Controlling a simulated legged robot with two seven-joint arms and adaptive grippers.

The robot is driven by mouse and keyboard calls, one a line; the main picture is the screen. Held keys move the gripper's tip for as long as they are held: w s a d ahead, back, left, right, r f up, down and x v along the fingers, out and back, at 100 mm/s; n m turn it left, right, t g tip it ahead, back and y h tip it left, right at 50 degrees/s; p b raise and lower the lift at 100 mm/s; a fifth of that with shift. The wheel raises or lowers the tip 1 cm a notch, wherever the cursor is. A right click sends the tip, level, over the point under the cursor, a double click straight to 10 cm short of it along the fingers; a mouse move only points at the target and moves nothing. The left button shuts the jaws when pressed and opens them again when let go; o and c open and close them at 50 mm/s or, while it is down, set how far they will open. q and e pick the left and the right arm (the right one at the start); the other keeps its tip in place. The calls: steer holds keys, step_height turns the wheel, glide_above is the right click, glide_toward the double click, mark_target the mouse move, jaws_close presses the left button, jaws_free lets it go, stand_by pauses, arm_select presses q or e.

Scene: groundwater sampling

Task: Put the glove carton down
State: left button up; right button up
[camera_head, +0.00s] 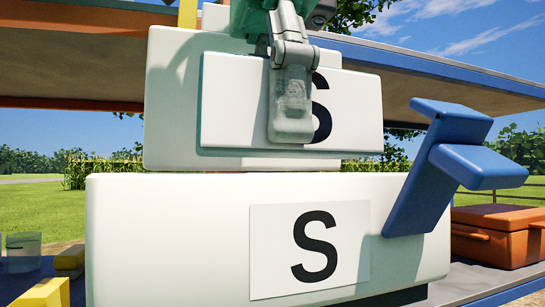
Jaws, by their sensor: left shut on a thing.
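Two white cartons, each with a black S label, show in the head view, one above the other. The upper carton (172,120) has a raised front panel. The lower, wider carton (180,235) fills the bottom middle. My left gripper (292,110) comes down from the top, shut on the upper carton, with one finger across its front panel and partly over its S. The other finger is hidden. The upper carton's bottom edge lies close to the lower carton's top; I cannot tell whether they touch. My right gripper is not in view.
A blue angled piece (430,180) stands out in front of the lower carton's right end. An orange case (500,233) is on the shelf at right. Yellow blocks (42,293) and a clear container (22,250) are at left. An upper shelf (450,90) extends behind the cartons.

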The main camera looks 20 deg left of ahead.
mark_target(276, 155)
arm_select(q)
steer(key=shift+d+f, duration=0.1)
steer(key=shift+f, duration=0.55)
steer(key=shift+s+d+f, duration=0.1)
steer(key=shift+s+f, duration=0.05)
steer(key=shift+s+d, duration=0.15)
steer(key=shift+s, duration=0.2)
steer(key=shift+w+f, duration=0.2)
steer(key=shift+f, duration=0.05)
steer(key=shift+s+f, duration=0.1)
steer(key=shift+f, duration=0.35)
steer(key=shift+c, duration=1.7)
steer(key=o, duration=1.5)
steer(key=shift+o, duration=0.2)
steer(key=shift+r, duration=0.1)
